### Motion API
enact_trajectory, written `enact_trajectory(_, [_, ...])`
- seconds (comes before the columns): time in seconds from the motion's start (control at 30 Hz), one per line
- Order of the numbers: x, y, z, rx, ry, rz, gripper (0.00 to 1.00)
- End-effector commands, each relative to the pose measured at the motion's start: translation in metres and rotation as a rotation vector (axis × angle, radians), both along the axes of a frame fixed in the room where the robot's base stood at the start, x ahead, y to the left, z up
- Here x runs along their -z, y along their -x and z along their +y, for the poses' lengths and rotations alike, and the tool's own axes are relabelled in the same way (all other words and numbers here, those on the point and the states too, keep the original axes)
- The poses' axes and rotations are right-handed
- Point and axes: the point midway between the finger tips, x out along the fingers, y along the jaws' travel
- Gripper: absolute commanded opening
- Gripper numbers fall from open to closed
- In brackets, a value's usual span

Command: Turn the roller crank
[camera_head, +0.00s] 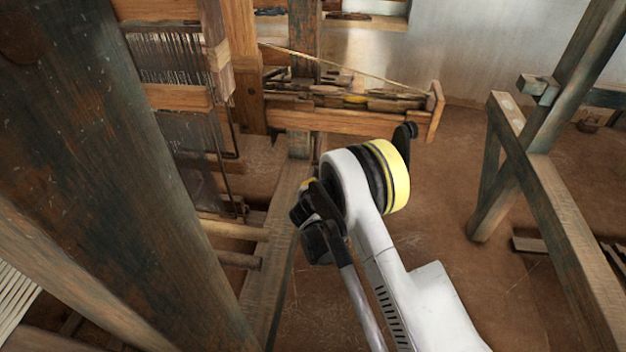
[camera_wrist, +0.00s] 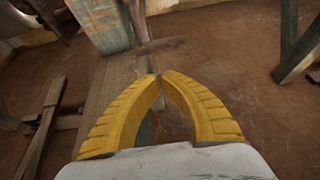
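In the wrist view, the two yellow ribbed fingers of my gripper (camera_wrist: 160,78) curve inward and their tips meet or nearly meet. I see nothing held between them. Just beyond the tips is a narrow grey bar with a short brown crosspiece (camera_wrist: 160,45), which looks like the roller crank; I cannot be sure. The tips look close to the bar, but whether they touch it I cannot tell. In the head view, my arm blocks most of my gripper, and I cannot make out the crank there.
A thick dark loom post (camera_head: 110,150) fills the left of the head view. A wooden tool tray (camera_head: 330,122) stands behind my arm. A timber frame (camera_head: 560,220) stands at the right. The brown floor (camera_head: 450,240) between is mostly clear.

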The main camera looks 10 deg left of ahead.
Motion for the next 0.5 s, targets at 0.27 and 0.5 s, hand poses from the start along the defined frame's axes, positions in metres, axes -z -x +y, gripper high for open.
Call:
enact_trajectory(0.27, [0.032, -0.053, -0.002, 0.002, -0.004, 0.001, 0.00])
enact_trajectory(0.5, [0.046, -0.092, -0.003, 0.001, -0.005, 0.000, 0.00])
